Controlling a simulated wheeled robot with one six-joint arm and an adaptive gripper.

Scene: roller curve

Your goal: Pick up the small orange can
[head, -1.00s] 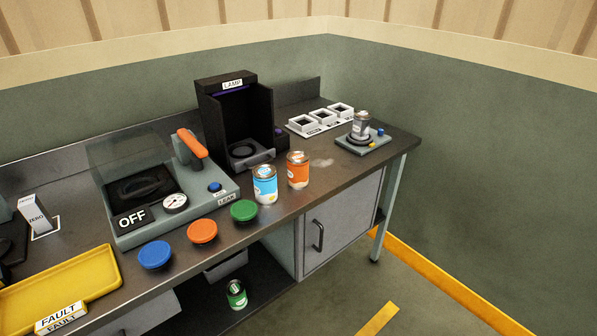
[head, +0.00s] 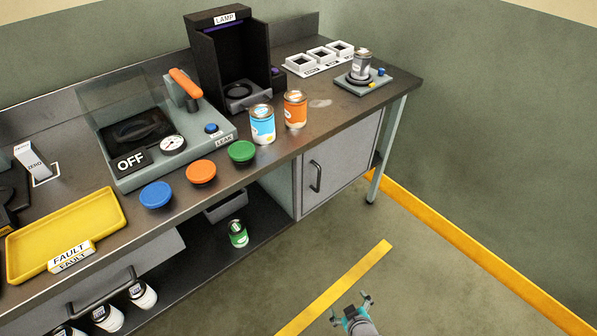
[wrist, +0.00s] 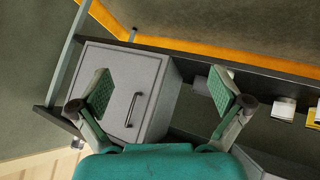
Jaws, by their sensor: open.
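The small orange can (head: 295,109) stands upright on the workbench in the head view, just right of a blue can (head: 262,124) and close to it. My gripper (head: 351,303) is low at the bottom of the head view, over the floor in front of the bench and well away from the orange can. In the wrist view my gripper (wrist: 164,92) has its two green fingers spread wide with nothing between them. The wrist view faces the bench's cabinet (wrist: 123,91); the orange can does not show there.
The black lamp box (head: 236,57) stands behind the cans. A grey can (head: 361,64) sits on a small device at right. Blue, orange and green (head: 241,151) round buttons lie along the front edge. A green can (head: 238,233) stands on the lower shelf. Floor in front is clear.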

